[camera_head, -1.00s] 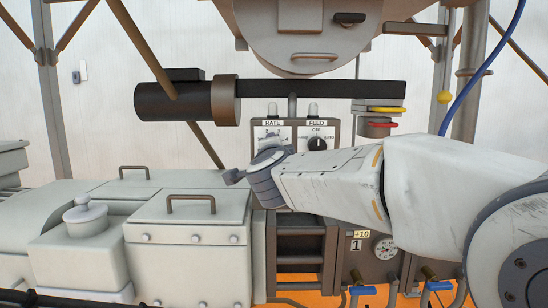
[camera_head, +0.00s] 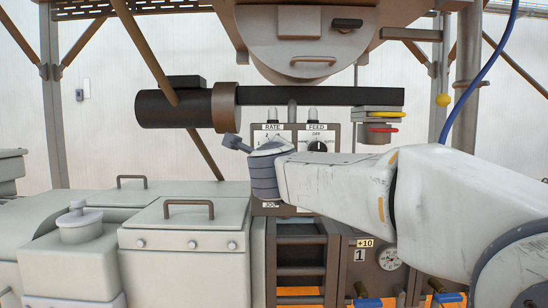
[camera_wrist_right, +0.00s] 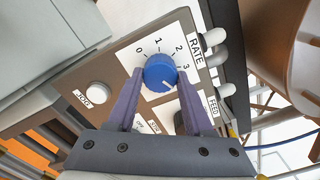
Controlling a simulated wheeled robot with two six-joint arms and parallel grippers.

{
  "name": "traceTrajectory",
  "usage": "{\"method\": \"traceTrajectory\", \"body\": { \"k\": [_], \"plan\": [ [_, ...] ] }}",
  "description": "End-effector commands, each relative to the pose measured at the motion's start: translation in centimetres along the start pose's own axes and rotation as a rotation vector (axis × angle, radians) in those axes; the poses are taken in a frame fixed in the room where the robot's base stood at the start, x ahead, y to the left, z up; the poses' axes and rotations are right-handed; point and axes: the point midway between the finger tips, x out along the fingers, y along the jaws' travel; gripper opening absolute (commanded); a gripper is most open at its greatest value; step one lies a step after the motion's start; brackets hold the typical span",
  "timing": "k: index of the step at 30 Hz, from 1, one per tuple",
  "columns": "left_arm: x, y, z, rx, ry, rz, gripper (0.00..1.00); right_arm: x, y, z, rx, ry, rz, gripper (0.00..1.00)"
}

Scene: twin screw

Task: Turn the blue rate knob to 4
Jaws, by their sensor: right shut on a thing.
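The blue rate knob (camera_wrist_right: 160,72) sits on a white dial plate marked RATE, with 0, 1, 2 and 3 visible around it. Its white mark points to the lower right, past the 3; the 4 cannot be made out. My right gripper (camera_wrist_right: 159,76) is shut on the knob, one purple finger on each side. In the head view the RATE plate (camera_head: 272,135) shows above my right wrist, which hides the knob and fingers. My left gripper is not in view.
The FEED dial (camera_head: 316,143) with a black knob is right of the RATE dial. A JOG button (camera_wrist_right: 97,93) is on the same panel. Two pale lamps (camera_wrist_right: 215,37) stand along its top edge. A black horizontal cylinder (camera_head: 172,108) is above left.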

Motion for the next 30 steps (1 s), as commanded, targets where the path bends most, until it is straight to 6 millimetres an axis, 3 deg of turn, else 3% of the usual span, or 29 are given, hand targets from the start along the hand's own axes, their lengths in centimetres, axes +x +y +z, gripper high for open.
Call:
{"method": "traceTrajectory", "body": {
  "k": [19,20,22,30],
  "plan": [
    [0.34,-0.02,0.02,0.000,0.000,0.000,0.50,0.04,0.17,-0.08,0.053,0.002,0.003,0.00],
    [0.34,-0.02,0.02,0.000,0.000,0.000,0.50,0.04,0.17,-0.08,0.053,0.002,0.003,0.55],
    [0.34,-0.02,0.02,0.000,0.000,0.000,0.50,0.04,0.17,-0.07,0.053,0.002,0.002,0.81],
    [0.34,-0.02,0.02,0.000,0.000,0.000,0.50,0.01,0.07,-0.03,0.053,0.001,0.001,0.81]
  ]
}}
